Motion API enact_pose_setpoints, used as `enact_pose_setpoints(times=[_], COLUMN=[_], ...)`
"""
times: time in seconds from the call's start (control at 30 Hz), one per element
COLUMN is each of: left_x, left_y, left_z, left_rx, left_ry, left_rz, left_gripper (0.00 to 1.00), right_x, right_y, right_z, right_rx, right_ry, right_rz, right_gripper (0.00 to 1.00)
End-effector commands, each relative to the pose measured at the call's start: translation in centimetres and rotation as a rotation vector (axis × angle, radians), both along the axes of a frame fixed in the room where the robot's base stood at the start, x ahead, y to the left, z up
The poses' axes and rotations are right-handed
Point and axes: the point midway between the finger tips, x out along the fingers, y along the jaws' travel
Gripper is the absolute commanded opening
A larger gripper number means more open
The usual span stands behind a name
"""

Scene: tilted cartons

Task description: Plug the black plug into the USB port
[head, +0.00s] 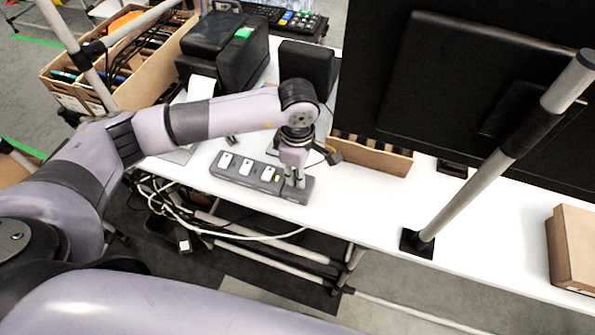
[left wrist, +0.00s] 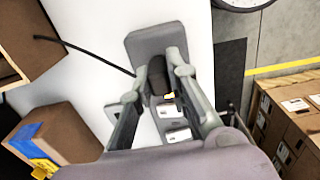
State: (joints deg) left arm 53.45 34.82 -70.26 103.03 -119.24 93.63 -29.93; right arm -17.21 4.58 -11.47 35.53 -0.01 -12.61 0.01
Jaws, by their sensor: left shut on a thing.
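A long grey strip (head: 232,174) with white rectangular inserts lies near the front edge of the white table. My left gripper (head: 293,182) points down over its right end in the head view. The left wrist view shows the grey strip (left wrist: 150,42) below the fingers and the black plug (left wrist: 157,76) between them. My left gripper is shut on the black plug, at or just above the strip. A small yellow patch (left wrist: 168,97) shows beside the plug. I cannot make out the USB port opening or whether the plug touches it. My right gripper is not in view.
A black monitor (head: 450,90) and a grey pole (head: 470,195) stand to the right. A low cardboard box (head: 375,158) is just behind the gripper. Black devices (head: 225,45) stand at the back left. White table (head: 350,205) is clear right of the strip.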

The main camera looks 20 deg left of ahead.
Motion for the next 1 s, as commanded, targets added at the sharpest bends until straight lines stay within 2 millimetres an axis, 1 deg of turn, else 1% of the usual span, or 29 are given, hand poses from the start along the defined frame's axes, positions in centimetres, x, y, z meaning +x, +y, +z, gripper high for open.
enact_pose_setpoints(times=[0.43, 0.47, 0.5, 0.8, 1.0], left_x=[0.01, 0.01, 0.01, -0.01, -0.01], left_y=[0.0, 0.0, 0.0, 0.01, 0.0], left_z=[-0.94, -0.85, -0.81, -0.82, -0.83], left_rx=[0.0, 0.0, 0.0, 0.0, 0.0], left_ry=[0.0, -0.001, 0.0, 0.0, 0.0], left_rz=[0.0, 0.0, 0.0, 0.0, 0.0], left_gripper=[0.0, 0.17, 0.2, 0.39, 0.39], right_x=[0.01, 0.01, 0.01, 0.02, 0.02], right_y=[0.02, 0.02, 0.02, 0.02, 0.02], right_z=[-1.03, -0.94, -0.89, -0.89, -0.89], right_rx=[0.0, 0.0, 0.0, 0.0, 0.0], right_ry=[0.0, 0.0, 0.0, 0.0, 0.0], right_rz=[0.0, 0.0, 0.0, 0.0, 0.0], right_gripper=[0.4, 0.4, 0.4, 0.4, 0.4])
